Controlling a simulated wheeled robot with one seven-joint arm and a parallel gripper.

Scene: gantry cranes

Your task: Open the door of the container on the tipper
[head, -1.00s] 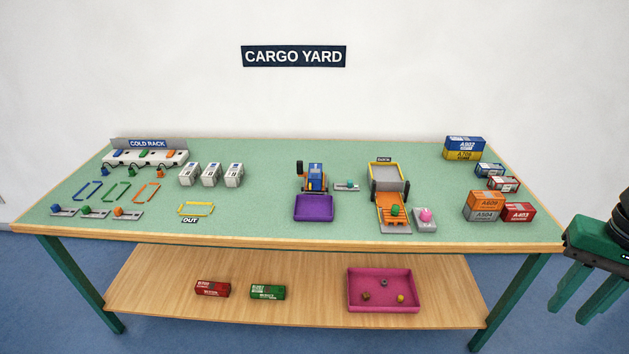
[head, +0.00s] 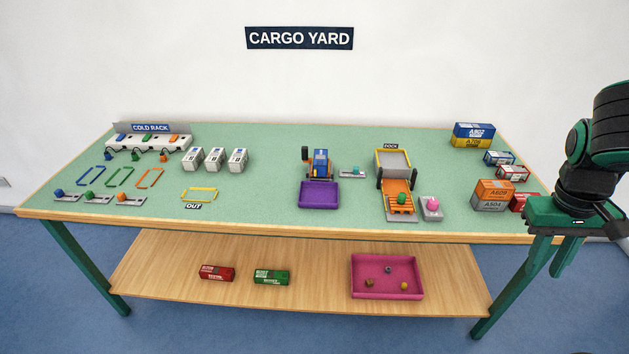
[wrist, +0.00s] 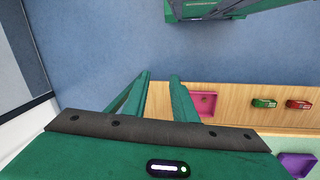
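A small blue container (head: 321,161) stands on the orange tipper (head: 309,171) near the middle of the green table, with a purple tray (head: 319,195) in front of it. The container's door is too small to make out. My gripper (head: 549,262) is beyond the table's right front corner, far to the right of the tipper. Its fingers point downward. In the wrist view, the two green fingers (wrist: 160,78) stand apart with nothing between them. The wrist view shows a corner of the purple tray (wrist: 299,163), but not the container.
Stacked containers (head: 493,194) stand at the table's right end, near my arm. A dock (head: 394,163) with an orange ramp lies right of the tipper. White containers (head: 215,159) and a cold rack (head: 152,140) are to the left. A pink tray (head: 387,291) lies on the lower shelf.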

